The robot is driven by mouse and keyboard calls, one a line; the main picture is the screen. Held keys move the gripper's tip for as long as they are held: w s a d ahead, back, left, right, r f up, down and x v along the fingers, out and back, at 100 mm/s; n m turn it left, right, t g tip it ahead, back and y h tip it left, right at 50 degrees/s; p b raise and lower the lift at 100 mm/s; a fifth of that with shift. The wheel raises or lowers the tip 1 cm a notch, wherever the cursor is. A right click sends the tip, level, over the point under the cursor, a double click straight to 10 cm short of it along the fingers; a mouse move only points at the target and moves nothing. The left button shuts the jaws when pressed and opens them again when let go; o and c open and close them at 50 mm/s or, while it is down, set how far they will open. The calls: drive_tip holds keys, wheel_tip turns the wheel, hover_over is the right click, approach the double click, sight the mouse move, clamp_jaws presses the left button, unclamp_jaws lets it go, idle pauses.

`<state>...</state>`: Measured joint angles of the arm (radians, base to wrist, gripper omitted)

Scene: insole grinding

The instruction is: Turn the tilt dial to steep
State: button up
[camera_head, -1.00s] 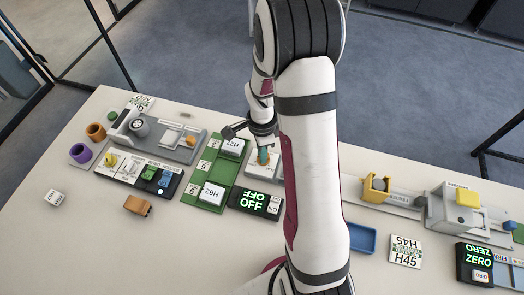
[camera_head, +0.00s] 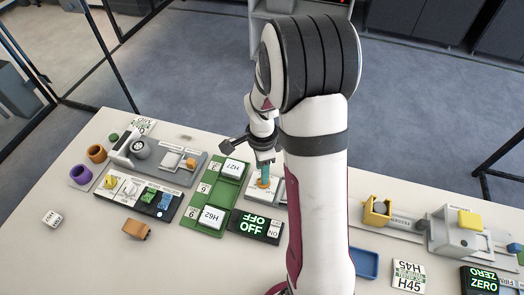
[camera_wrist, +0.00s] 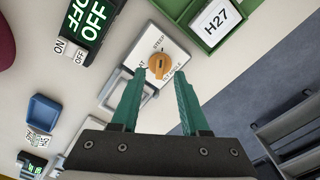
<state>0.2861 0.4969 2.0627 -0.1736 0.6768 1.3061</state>
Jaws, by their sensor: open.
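The tilt dial (camera_wrist: 157,67) is an orange knob on a white plate (camera_wrist: 176,48) marked STEEP, with a partly hidden TILT ANGLE label. Which mark it points to is hard to tell. In the head view the dial (camera_head: 264,183) shows just below my fingertips. My gripper (camera_wrist: 158,80) is open and empty, with teal fingers on either side of the dial's near edge in the wrist view. I cannot tell whether they touch it. My gripper also shows in the head view (camera_head: 264,175), partly behind my arm.
A green tray (camera_head: 206,205) holding white blocks H27 and H62 stands left of the dial. A black OFF display (camera_head: 255,225) stands in front. A blue tray (camera_head: 364,263) and a feeder with a yellow block (camera_head: 470,220) are to the right. The table's front left is mostly clear.

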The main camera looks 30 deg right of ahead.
wheel_tip(320, 180, up, 12)
drive_tip(key=shift+r, duration=0.15)
drive_tip(key=s+a+r+n+y, duration=0.1)
drive_tip(key=s+a+n, duration=0.5)
drive_tip(key=s, duration=0.4)
drive_tip(key=s+a+r+n, duration=0.1)
drive_tip(key=s+a+n, duration=0.6)
drive_tip(key=s, duration=0.3)
drive_tip(key=shift+s+a+r+n+y, duration=0.15)
drive_tip(key=shift+s+r+n+y, duration=0.2)
drive_tip(key=shift+n, duration=0.45)
drive_tip(key=shift+w, duration=0.1)
idle(0.3)
